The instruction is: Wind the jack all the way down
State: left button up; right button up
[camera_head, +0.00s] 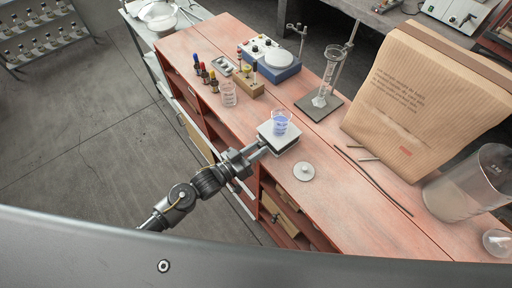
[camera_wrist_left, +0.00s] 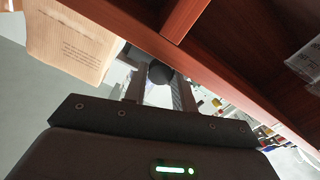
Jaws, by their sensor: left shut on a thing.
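The jack (camera_head: 267,130) stands near the bench's front edge, its pale square top plate level and close above a dark lower part. A beaker of blue liquid (camera_head: 281,123) stands upright on the plate. My left gripper (camera_head: 262,148) reaches in from the left at the jack's front side. In the left wrist view a dark round knob (camera_wrist_left: 160,72) sits between the fingers of my left gripper (camera_wrist_left: 159,88), which is shut on it. The jack's linkage is mostly hidden under the plate. My right gripper is not in view.
A round pale lid (camera_head: 303,171) lies just right of the jack. Rods (camera_head: 375,180), a large paper bag (camera_head: 420,95) and a glass jar (camera_head: 470,183) are to the right. Open shelves lie below the bench's edge.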

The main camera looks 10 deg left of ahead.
pick_arm(q)
jog(key=o, duration=1)
jog(key=b+v, duration=0.3)
jog(key=v, duration=0.8)
